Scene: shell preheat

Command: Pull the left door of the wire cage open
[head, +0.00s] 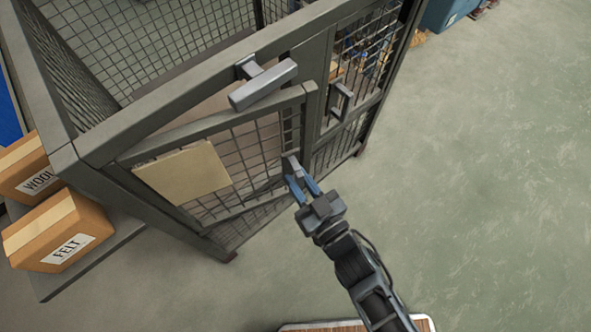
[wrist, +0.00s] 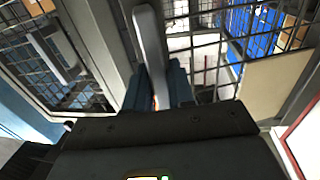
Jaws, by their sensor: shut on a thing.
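The wire cage (head: 190,62) has a grey frame and mesh walls. Its left door (head: 265,135) carries a blank tan plate (head: 183,172) and stands a little ajar, its right edge swung out from the frame. My gripper (head: 302,180) is shut on the left door's grey handle (head: 290,166). In the wrist view the handle (wrist: 149,40) is an upright grey bar between the blue fingers (wrist: 156,88). The fingers partly hide it in both views.
The right door (head: 352,85) has its own handle (head: 341,103) and looks closed. A grey bar (head: 263,86) juts from the top beam above the left door. Cartons marked FELT (head: 58,232) and WOOL (head: 28,168) sit on a shelf at left. The green floor (head: 480,170) at right is clear.

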